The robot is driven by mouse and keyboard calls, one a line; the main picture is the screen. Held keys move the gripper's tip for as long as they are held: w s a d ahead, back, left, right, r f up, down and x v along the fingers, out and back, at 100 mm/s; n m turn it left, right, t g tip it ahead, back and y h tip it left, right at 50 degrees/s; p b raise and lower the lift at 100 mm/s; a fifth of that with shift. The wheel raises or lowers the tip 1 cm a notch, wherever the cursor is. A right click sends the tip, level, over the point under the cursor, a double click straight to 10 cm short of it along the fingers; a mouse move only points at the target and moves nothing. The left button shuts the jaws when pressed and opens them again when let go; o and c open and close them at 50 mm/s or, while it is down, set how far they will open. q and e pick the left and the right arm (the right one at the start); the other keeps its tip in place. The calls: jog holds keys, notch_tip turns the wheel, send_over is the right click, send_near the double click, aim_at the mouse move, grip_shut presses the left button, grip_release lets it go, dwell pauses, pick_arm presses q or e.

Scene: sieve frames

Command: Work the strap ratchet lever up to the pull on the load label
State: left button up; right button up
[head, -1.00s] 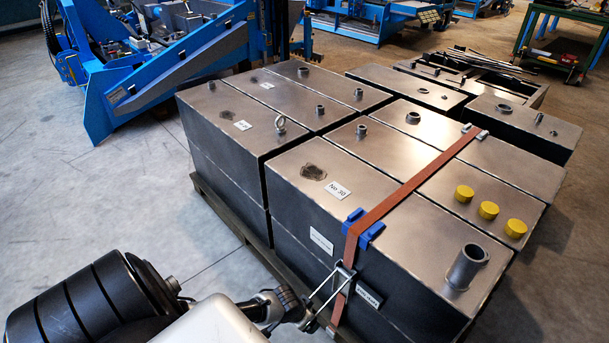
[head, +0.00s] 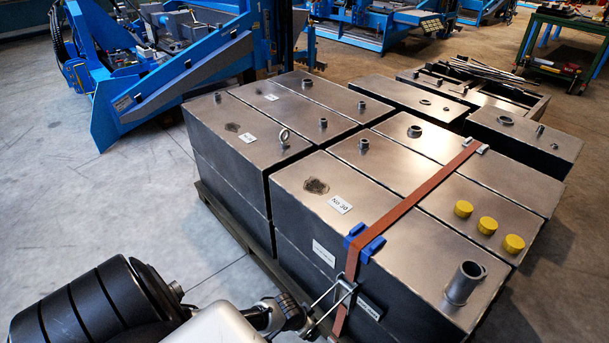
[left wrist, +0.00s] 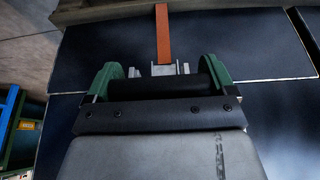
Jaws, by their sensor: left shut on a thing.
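An orange strap (head: 412,203) runs over the grey metal tanks and down the near side, over a blue edge protector (head: 365,243). The metal ratchet (head: 345,287) hangs on the strap against the tank's near face; it also shows in the left wrist view (left wrist: 166,70). Its lever frame (head: 322,298) slants down and out to my left gripper (head: 303,320). In the left wrist view the green fingers stand either side of a black bar (left wrist: 160,88), the lever's grip. White labels, too small to read, are left of the ratchet (head: 323,253) and beside it (head: 369,306). My right gripper is out of view.
The tanks stand on a pallet (head: 235,235). Yellow caps (head: 487,225) and a pipe stub (head: 465,283) stick up on top. Blue machinery (head: 170,85) is behind. The floor at left is open.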

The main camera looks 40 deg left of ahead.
pick_arm(q)
jog(key=o, duration=1.1)
jog(key=shift+s+a, duration=0.1)
jog(key=shift+p+v, duration=2.05)
jog(key=shift+v, duration=3.45)
jog(key=shift+f, duration=0.1)
